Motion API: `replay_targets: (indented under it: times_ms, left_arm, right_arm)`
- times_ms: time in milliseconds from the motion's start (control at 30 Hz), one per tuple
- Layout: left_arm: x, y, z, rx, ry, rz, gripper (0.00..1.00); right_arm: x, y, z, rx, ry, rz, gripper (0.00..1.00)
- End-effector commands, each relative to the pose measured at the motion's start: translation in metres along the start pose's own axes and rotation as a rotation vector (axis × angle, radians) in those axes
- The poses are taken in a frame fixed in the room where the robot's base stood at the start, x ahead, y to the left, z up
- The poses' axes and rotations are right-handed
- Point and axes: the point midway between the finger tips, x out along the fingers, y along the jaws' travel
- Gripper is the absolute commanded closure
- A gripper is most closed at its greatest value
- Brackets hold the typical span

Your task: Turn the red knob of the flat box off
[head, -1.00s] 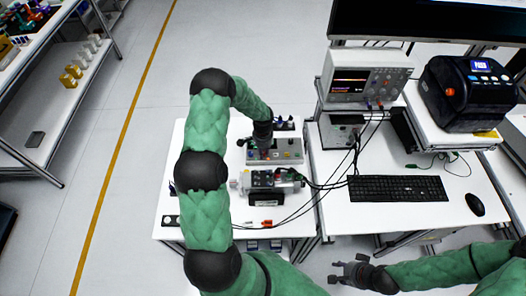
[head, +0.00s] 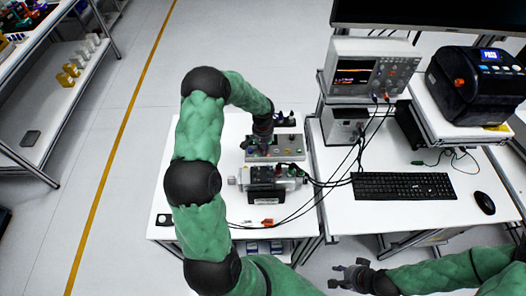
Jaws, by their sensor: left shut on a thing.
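The flat box (head: 290,153) is a grey panel with several small coloured buttons, lying on the white table at the centre. My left gripper (head: 262,150) points down onto the left part of its top face. It is shut on the red knob, which is mostly hidden by the fingers, so its angle cannot be read. My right gripper (head: 340,276) is open and empty, low in front of the right table's edge.
A servo motor unit (head: 266,184) with black cables lies just in front of the box. On the right stand an oscilloscope (head: 372,72), a keyboard (head: 403,186), a mouse (head: 484,203) and a label printer (head: 476,86). A shelf (head: 60,110) stands at the left.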

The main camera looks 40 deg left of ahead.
Motion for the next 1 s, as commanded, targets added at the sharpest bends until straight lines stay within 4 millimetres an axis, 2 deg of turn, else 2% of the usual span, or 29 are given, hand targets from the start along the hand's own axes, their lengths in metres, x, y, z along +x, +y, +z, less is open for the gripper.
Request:
replay_targets:
  times_ms: [33, 100, 400, 700, 1000]
  left_arm:
    - [0.005, 0.0, 0.001, -0.041, -0.001, -0.001, 1.0]
    - [0.005, 0.0, 0.001, -0.108, -0.001, 0.0, 1.0]
    - [0.003, 0.0, 0.001, -0.363, -0.002, -0.001, 1.0]
    - [0.002, 0.001, 0.001, -0.528, -0.004, -0.001, 1.0]
    - [0.001, 0.001, 0.001, -0.589, -0.004, -0.001, 1.0]
  right_arm:
    - [0.01, 0.004, 0.0, 0.0, 0.0, 0.0, 0.6]
    - [0.016, 0.006, -0.001, 0.0, 0.0, 0.0, 0.6]
    - [0.038, 0.014, -0.002, 0.0, 0.0, 0.0, 0.6]
    - [0.05, 0.018, -0.002, 0.0, 0.0, 0.0, 0.6]
    - [0.053, 0.019, -0.002, 0.0, 0.0, 0.0, 0.6]
